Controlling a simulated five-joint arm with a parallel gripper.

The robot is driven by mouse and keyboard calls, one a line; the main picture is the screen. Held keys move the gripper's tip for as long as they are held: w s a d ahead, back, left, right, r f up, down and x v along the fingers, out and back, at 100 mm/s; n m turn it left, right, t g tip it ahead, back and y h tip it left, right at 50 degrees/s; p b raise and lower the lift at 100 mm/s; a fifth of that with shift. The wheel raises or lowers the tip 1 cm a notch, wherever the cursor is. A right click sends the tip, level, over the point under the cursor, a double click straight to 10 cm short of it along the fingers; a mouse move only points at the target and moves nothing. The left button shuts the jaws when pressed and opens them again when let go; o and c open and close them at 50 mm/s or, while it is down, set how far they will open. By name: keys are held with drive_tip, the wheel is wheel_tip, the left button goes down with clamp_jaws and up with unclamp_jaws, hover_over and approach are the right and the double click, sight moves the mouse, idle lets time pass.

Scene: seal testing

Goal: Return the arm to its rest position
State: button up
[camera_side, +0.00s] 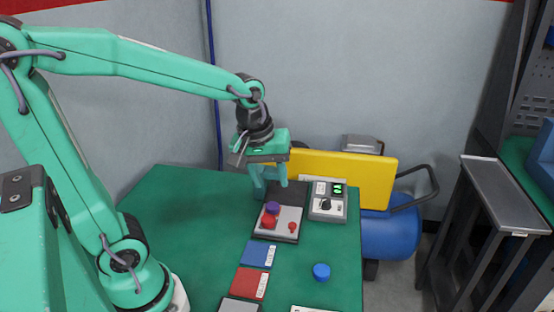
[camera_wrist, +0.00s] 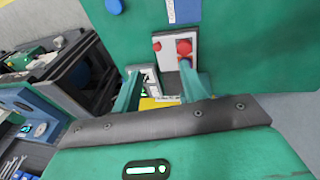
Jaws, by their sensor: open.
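My arm reaches out over the green table (camera_side: 190,200). My gripper (camera_side: 270,188) points down above the far end of a test fixture with a dark upright back and a pale plate (camera_side: 290,218). In the wrist view, the fingers of my gripper (camera_wrist: 162,72) are apart, with nothing seen held between them. The fixture (camera_wrist: 164,52) shows just beyond them. A purple round piece (camera_side: 272,208) and a red round piece (camera_side: 268,221) sit together on the fixture's left side. A small red knob (camera_side: 292,226) is at its right. Whether a finger touches the fixture is unclear.
A control box (camera_side: 327,205) with a lit green display stands right of the fixture. A blue card (camera_side: 258,254), a red card (camera_side: 249,284) and a blue cap (camera_side: 321,271) lie nearer. A yellow panel (camera_side: 350,178) and blue tank (camera_side: 392,236) stand behind. The table's left is clear.

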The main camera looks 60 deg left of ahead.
drive_tip(key=s+r+m+t, duration=0.2)
drive_tip(key=s+r+m, duration=0.1)
drive_tip(key=s+m, duration=0.6)
drive_tip(key=shift+d+r+t, duration=0.3)
drive_tip(key=shift+r+t, duration=0.1)
